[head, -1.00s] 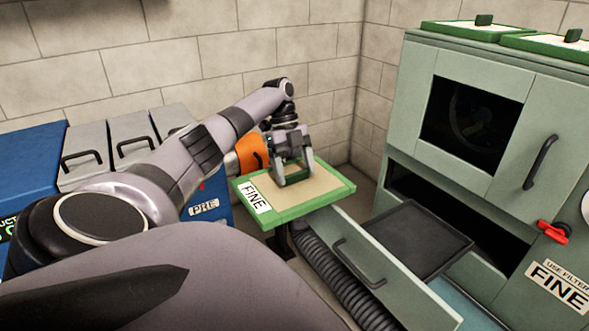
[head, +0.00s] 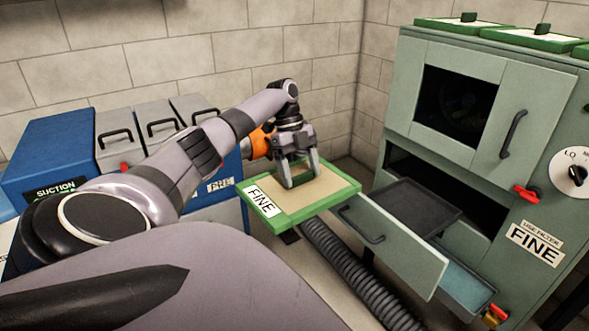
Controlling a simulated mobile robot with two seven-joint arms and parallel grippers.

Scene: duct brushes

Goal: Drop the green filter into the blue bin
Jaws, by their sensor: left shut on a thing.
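The green filter (head: 287,219) is a flat square panel with a green frame, a tan face and a white FINE label. My left gripper (head: 300,180) is shut on it, with its fingers at the filter's middle, and holds it roughly level in the air. The filter is left of the open drawer (head: 408,251) of the pale green cabinet. No blue bin can be made out for certain. A blue tray-like surface (head: 466,286) shows low beside the cabinet, and a light blue edge (head: 6,212) shows at the far left. My right gripper is out of view.
The pale green cabinet (head: 521,113) has a dark tray (head: 408,205) in its opening and green-rimmed panels on top. A ribbed hose (head: 345,268) runs below the filter. Blue and grey units (head: 47,151) stand at left, by the block wall (head: 225,55).

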